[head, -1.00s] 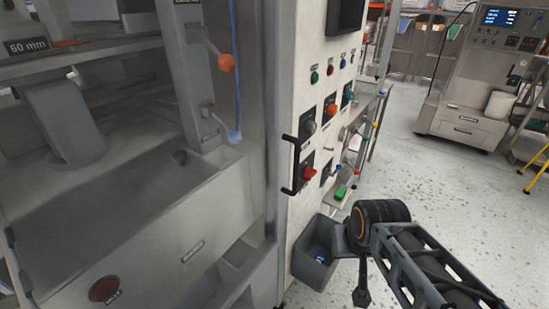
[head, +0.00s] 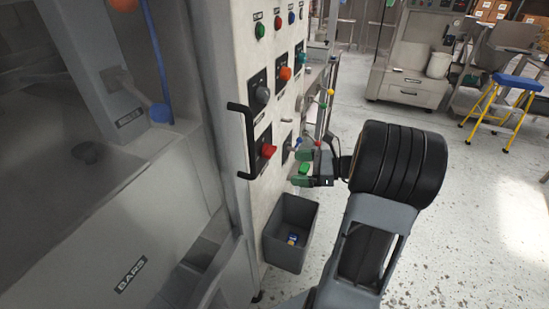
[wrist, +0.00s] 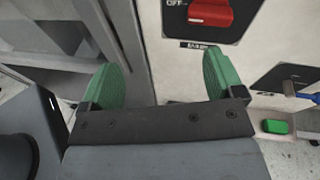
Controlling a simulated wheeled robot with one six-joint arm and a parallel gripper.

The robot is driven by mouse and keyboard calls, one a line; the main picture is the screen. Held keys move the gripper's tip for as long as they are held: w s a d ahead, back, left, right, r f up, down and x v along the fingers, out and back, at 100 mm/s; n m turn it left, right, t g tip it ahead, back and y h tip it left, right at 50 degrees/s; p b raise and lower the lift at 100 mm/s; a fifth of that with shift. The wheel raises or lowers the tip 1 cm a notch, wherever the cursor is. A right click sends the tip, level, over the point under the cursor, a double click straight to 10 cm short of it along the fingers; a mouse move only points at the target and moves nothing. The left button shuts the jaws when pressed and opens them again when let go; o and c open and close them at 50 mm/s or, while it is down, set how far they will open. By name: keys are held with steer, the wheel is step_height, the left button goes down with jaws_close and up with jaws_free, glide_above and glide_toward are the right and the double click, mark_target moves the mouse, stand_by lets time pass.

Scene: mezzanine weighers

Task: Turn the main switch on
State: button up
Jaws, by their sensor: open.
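The main switch is most likely the red rotary knob (head: 267,151) on a black plate, low on the pale panel beside a black handle. In the wrist view the red knob (wrist: 210,12) lies about level, with its left end beside the word OFF; its top is cut off. A small label under its plate is too blurred to read surely. My gripper (head: 300,168) is open, with green finger pads, in front of the panel and to the right of the knob in the head view. In the wrist view my gripper (wrist: 166,76) is empty and below the knob, apart from it.
A black handle (head: 243,140) stands out just left of the knob. Other knobs and buttons, such as a grey knob (head: 262,95) and an orange knob (head: 285,73), sit above. A grey bin (head: 290,232) stands below. Open floor lies right.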

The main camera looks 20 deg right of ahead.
mark_target(274, 151)
steer(key=w+d+m+t, duration=0.1)
steer(key=d+m+t, duration=0.3)
steer(key=d, duration=0.1)
steer(key=x, duration=0.8)
steer(key=f+x, duration=0.1)
steer(key=x, duration=0.3)
steer(key=shift+w+a+f, duration=0.1)
steer(key=shift+w+a, duration=0.1)
steer(key=shift+w, duration=0.25)
steer(key=shift+c, duration=0.3)
steer(key=c, duration=0.9)
steer(key=shift+o, duration=0.2)
